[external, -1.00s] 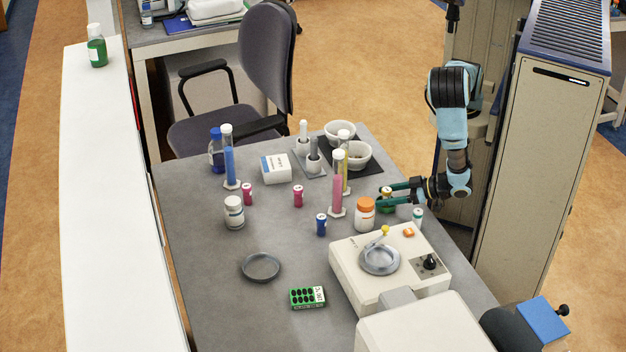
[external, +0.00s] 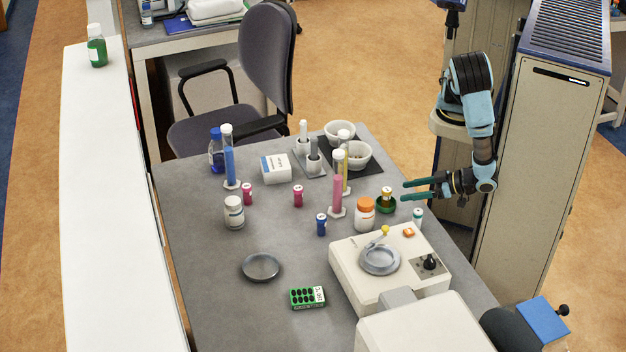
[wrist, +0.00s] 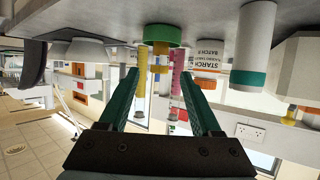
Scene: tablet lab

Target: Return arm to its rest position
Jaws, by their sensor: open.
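My gripper (external: 404,190) is open and empty at the right edge of the grey table (external: 205,290), with its green fingers pointing left. Just beyond the fingertips, and apart from them, a small yellow-and-white vial (external: 387,193) stands in a green holder (external: 386,207). In the wrist view, which looks upside down, the green holder (wrist: 162,36) shows between and beyond the two open fingers (wrist: 160,95). My arm comes down from the upper right beside the beige cabinet.
An orange-capped bottle (external: 364,214), a teal-capped vial (external: 417,217) and a beige machine (external: 345,263) stand close to my gripper. Pink (external: 338,190) and yellow cylinders are further left. A tall beige cabinet (external: 530,170) stands right of my arm. Table space at front left is clear.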

